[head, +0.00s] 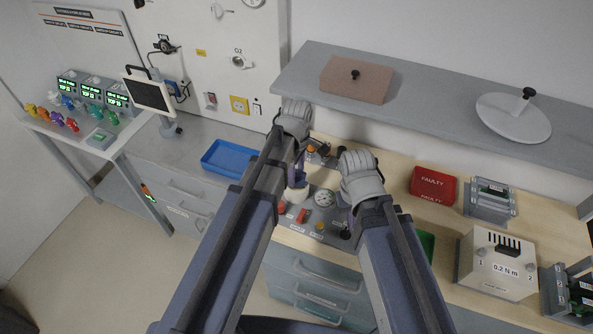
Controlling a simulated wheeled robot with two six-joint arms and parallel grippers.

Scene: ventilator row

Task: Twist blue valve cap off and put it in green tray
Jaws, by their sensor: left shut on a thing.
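My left gripper (297,178) reaches down over the front of the bench, its jaws mostly hidden behind my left arm. It is shut on a small blue piece, which looks like the blue valve cap (297,184), just above a white cylindrical body (297,194). I cannot tell whether the cap is still seated or free. My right gripper (361,182) is to the right, above the bench beside a round gauge (324,197); its jaws are hidden. The green tray (427,243) lies right of my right arm, which partly covers it.
Small red and yellow fittings stand around the gauge. A red FAULTY box (433,184), a white torque box (497,264) and a grey rack (490,203) stand at right. A blue tray (232,158) is at left. A grey shelf (435,91) overhangs the bench.

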